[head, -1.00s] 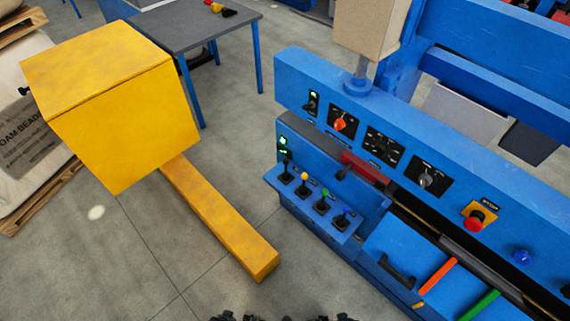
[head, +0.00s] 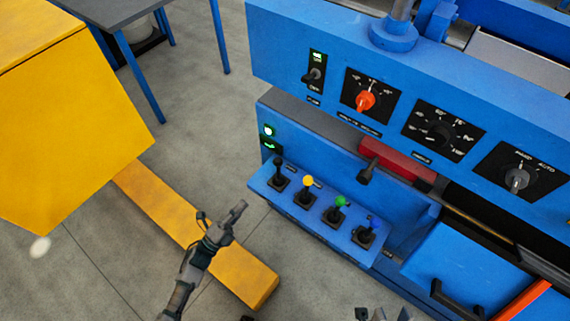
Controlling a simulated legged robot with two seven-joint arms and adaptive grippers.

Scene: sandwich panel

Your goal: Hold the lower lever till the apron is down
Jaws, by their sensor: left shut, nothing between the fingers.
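A blue shelf (head: 265,185) on the front of the blue machine carries a row of levers: a black one (head: 279,175), a yellow-knobbed one (head: 305,190), a green-knobbed one (head: 337,208) and a blue-knobbed one (head: 367,230). All stand roughly upright. Their labels are too small to read, so I cannot tell which is the lower lever. My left gripper (head: 236,214) is shut and empty, left of and below the shelf in the picture, apart from the levers. My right gripper (head: 382,314) shows only its tips at the bottom edge. I cannot make out the apron for certain.
A yellow block (head: 70,130) and yellow beam (head: 165,205) lie left of the machine. The panel holds an orange-red knob (head: 365,101), dials, a switch and green lights (head: 267,131). A black handle (head: 455,300) sits lower right. Open floor lies between beam and machine.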

